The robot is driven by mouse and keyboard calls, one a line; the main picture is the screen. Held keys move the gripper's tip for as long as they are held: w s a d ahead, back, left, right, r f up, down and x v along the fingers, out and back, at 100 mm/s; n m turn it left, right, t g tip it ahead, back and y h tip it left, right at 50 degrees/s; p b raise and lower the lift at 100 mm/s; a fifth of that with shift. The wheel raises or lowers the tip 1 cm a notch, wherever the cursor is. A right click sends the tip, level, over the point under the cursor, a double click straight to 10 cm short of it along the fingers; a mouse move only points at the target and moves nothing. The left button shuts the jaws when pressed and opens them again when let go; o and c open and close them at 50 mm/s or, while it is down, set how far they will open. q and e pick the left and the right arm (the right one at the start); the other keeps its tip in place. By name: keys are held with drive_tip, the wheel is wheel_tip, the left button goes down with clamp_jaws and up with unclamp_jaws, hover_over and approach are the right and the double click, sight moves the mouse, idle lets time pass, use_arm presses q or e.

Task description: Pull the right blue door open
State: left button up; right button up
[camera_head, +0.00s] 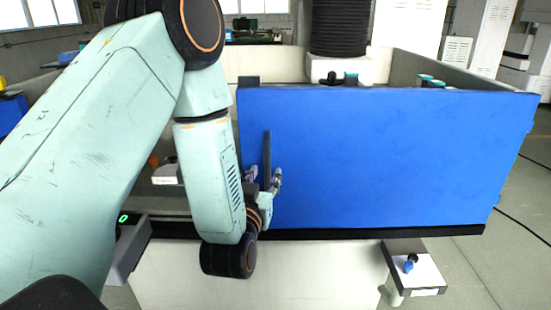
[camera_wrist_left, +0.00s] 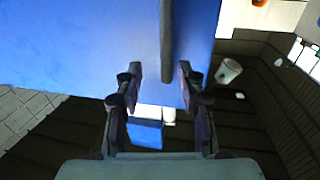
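The blue door (camera_head: 390,155) is a wide flat panel at the front of the pale machine, with a dark vertical bar handle (camera_head: 267,155) near its left edge. Both also show in the left wrist view, the door (camera_wrist_left: 80,45) and the handle (camera_wrist_left: 167,40). My left gripper (camera_head: 265,180) is at the handle's lower part. In the left wrist view its two fingers (camera_wrist_left: 160,75) are apart, one on each side of the handle's end, with visible gaps. Contact with the handle is not visible. My right gripper is in neither view.
Left of the door, the machine's inside is open to view, with a white box (camera_head: 166,173) in it. A black rail (camera_head: 380,233) runs under the door. A small pedestal (camera_head: 418,270) with knobs stands below right. Floor at the right is mostly clear, with a cable.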

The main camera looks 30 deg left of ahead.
sight(267, 163)
use_arm(q)
drive_tip(key=x, duration=0.3)
drive_tip(key=a+x, duration=0.1)
drive_tip(key=x, duration=0.2)
drive_tip(key=shift+w+f, duration=0.1)
drive_tip(key=shift+f, duration=0.05)
drive_tip(key=shift+w, duration=0.25)
drive_tip(key=shift+w+a, duration=0.2)
drive_tip(key=shift+a, duration=0.15)
drive_tip(key=shift+d, duration=0.3)
drive_tip(key=c, duration=0.4)
drive_tip(key=shift+a, duration=0.1)
clamp_jaws()
